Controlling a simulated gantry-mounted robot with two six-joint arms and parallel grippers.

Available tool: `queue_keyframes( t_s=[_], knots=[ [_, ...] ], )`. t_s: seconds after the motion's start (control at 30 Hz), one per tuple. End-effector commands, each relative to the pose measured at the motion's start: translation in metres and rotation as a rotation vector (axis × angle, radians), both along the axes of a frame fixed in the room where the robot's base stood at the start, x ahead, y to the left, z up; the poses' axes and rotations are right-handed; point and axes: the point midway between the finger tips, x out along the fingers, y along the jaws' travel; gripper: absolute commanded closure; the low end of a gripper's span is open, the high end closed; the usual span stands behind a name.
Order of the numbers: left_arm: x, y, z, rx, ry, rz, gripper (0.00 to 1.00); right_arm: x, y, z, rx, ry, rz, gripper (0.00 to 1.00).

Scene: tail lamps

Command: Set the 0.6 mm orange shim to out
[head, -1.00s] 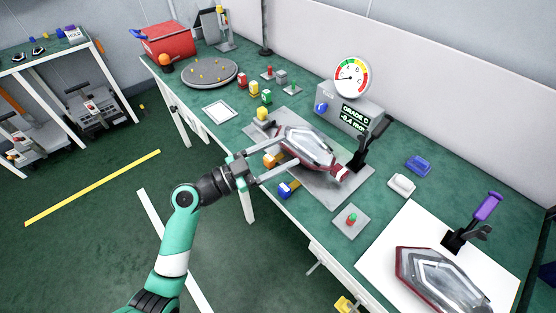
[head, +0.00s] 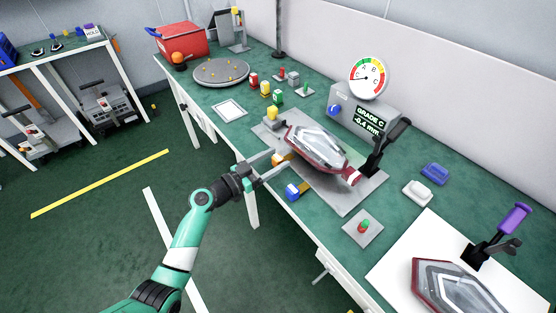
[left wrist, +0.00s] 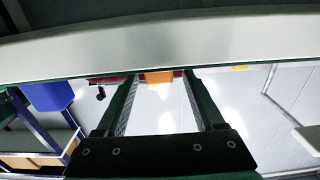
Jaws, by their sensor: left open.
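The orange shim (head: 281,158) is a small block at the near edge of the grey fixture plate (head: 347,203), beside the tail lamp (head: 320,147). My left gripper (head: 284,161) is open, with its fingers reaching to either side of the shim. In the left wrist view the orange shim (left wrist: 158,77) shows between the two fingers (left wrist: 158,92). I cannot tell whether either finger touches it. The grey and red lamp lies on the fixture, with a black clamp (head: 378,155) at its right end. My right gripper is not in view.
A gauge box (head: 365,117) reads GRADE C. A red-green button (head: 363,227) stands nearer. A second lamp (head: 455,287) lies on a white panel.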

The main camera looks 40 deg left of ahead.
Motion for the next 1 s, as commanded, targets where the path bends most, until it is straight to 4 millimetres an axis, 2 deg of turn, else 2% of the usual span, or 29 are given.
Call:
queue_keyframes(
  t_s=[0.13, 0.4, 0.8, 1.0],
  knots=[
    [0.0140, -0.0026, -0.0004, 0.000, 0.000, -0.001, 0.30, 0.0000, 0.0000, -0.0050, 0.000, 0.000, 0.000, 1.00],
    [0.0158, -0.0028, 0.0003, 0.000, 0.000, 0.000, 0.30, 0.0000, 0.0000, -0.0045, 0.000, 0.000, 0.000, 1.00],
    [0.0156, -0.0027, 0.0003, 0.000, 0.000, 0.000, 1.00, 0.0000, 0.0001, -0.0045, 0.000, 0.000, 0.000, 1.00],
    [0.0155, -0.0027, 0.0003, 0.000, 0.000, 0.000, 1.00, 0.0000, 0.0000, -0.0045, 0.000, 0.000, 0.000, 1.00]
  ],
)
